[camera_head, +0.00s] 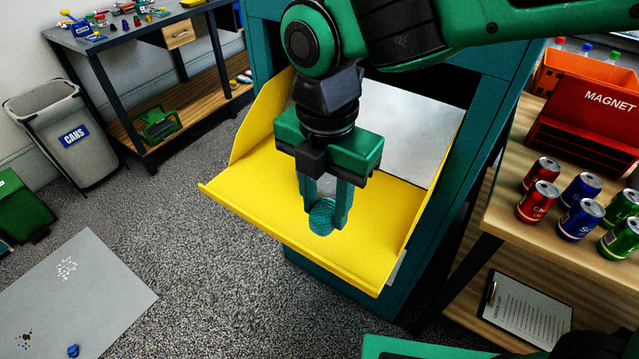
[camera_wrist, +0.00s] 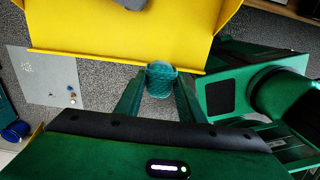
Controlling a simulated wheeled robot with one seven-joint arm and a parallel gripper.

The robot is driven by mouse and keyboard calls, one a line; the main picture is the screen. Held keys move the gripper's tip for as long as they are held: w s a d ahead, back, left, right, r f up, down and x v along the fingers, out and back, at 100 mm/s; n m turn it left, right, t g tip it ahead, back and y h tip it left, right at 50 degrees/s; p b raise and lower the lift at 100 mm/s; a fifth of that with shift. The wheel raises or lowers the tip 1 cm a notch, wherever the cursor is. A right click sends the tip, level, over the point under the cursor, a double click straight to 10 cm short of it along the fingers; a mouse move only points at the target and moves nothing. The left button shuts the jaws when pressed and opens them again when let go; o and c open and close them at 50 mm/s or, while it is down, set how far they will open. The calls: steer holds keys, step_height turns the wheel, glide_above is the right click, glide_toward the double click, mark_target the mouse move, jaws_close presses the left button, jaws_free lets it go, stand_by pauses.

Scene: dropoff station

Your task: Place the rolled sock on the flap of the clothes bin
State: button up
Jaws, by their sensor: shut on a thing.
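The rolled sock (camera_head: 322,216) is a small teal ball. My gripper (camera_head: 325,205) is shut on it, with a finger on either side. It also shows in the wrist view (camera_wrist: 160,80) between the fingertips. The yellow flap (camera_head: 250,205) of the teal clothes bin (camera_head: 335,286) is folded out, with a raised side wall and a front lip. In the head view the sock appears over the front part of the flap; in the wrist view it overlaps the flap's edge. I cannot tell its height above the flap.
At the right, a wooden shelf (camera_head: 560,236) holds several cans, an orange crate and a red box. A grey cans bin (camera_head: 62,135) and a workbench (camera_head: 140,35) stand at the left. A grey mat (camera_head: 85,290) lies on the carpet. Carpet in front of the bin is clear.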

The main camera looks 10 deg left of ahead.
steer(key=w+d+f, duration=0.1)
steer(key=w+f, duration=0.1)
steer(key=w, duration=0.1)
steer(key=w+d+f, duration=0.2)
steer(key=w, duration=0.2)
steer(key=w+d+f, duration=0.2)
steer(key=w+f, duration=0.1)
steer(key=shift+w+d, duration=0.15)
steer(key=shift+d, duration=0.05)
steer(key=shift+f, duration=2)
steer(key=shift+f, duration=0.15)
steer(key=o, duration=1)
steer(key=shift+o, duration=0.2)
step_height(320, 180, up, 12)
